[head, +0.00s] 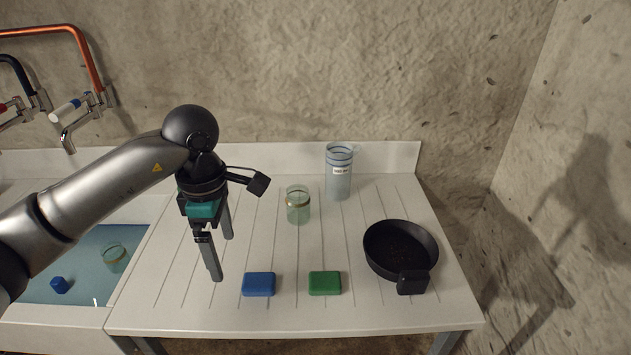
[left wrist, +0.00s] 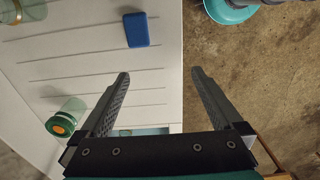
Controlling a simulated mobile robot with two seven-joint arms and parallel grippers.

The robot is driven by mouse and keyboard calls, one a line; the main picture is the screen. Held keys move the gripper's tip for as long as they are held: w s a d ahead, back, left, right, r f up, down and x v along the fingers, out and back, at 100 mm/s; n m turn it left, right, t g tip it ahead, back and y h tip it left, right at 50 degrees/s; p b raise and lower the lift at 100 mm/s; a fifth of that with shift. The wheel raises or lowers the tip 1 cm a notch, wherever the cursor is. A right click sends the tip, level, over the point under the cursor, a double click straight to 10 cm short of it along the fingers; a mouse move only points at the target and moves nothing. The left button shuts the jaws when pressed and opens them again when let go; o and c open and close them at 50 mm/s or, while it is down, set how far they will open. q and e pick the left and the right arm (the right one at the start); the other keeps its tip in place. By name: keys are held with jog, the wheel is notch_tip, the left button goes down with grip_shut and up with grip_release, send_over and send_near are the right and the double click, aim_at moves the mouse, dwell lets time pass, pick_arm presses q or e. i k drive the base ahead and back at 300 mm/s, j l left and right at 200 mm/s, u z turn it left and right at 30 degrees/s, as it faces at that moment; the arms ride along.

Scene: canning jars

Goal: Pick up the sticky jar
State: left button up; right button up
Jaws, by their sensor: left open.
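A pale green glass jar (head: 298,206) with an amber band near its rim stands upright on the white drainboard. Part of it shows at the top left of the left wrist view (left wrist: 28,10). Another greenish jar (left wrist: 68,112) with an orange-centred top stands left of my fingers in the left wrist view; in the head view my arm seems to hide it. A third jar (head: 114,258) sits in the sink water. I cannot tell which is sticky. My left gripper (head: 222,260) is open and empty above the drainboard, pointing down. My right gripper is out of view.
A blue sponge (head: 258,284) and a green sponge (head: 325,283) lie near the front edge. A black pan (head: 400,249) stands right, a labelled bluish container (head: 339,174) at the back. The sink (head: 60,315) is left, with a small blue block (head: 59,285) in it.

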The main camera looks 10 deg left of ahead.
aim_at(298, 199)
jog(key=i+l, duration=0.1)
jog(key=i, duration=0.4)
jog(key=i+l, duration=0.15)
jog(key=i, duration=0.3)
